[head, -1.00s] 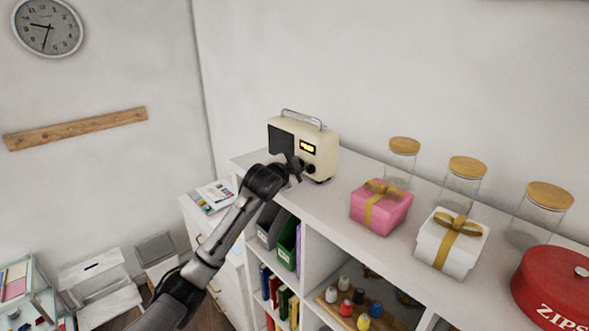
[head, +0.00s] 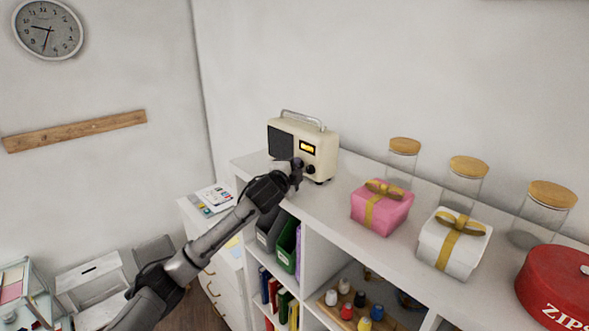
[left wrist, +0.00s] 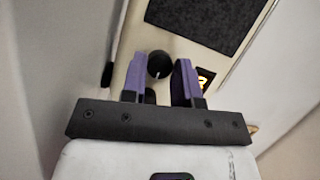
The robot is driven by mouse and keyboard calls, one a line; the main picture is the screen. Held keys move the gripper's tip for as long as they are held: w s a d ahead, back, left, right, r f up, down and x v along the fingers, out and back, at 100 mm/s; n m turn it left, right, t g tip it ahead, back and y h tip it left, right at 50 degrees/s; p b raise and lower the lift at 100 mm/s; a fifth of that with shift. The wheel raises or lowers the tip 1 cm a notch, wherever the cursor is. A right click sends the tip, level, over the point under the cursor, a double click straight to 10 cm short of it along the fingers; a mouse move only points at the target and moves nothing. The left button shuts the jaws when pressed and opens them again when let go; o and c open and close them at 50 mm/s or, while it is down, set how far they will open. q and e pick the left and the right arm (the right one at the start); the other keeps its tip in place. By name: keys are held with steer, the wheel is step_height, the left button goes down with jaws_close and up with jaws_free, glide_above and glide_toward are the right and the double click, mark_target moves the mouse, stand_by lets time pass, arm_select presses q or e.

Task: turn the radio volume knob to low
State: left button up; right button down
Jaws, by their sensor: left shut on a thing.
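The cream radio (head: 322,150) stands on the white cabinet top, with a dark speaker panel at its left and a lit yellow display. It also shows, turned on its side, in the left wrist view (left wrist: 232,62). A round black knob (left wrist: 158,64) on its face sits between the purple fingers of my left gripper (left wrist: 159,72). In the head view my left gripper (head: 298,172) is at the radio's lower front, shut on the left knob, which it largely hides. A second black knob (head: 311,170) shows just right of it. I cannot read the knob's setting or label.
A pink gift box (head: 395,215), a white gift box (head: 438,262), lidded glass jars (head: 403,165) and a red tin (head: 545,295) stand farther right on the cabinet top. Shelves with folders and books (head: 275,292) lie below. The top between radio and pink box is clear.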

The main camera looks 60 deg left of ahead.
arm_select(q)
steer(key=shift+r, duration=0.1)
steer(key=o, duration=0.6)
steer(key=shift+o, duration=0.2)
steer(key=shift+s+d, duration=0.1)
steer(key=shift+s+d, duration=0.1)
steer(key=shift+s, duration=0.15)
steer(key=b+v, duration=0.5)
steer(key=v, duration=0.8)
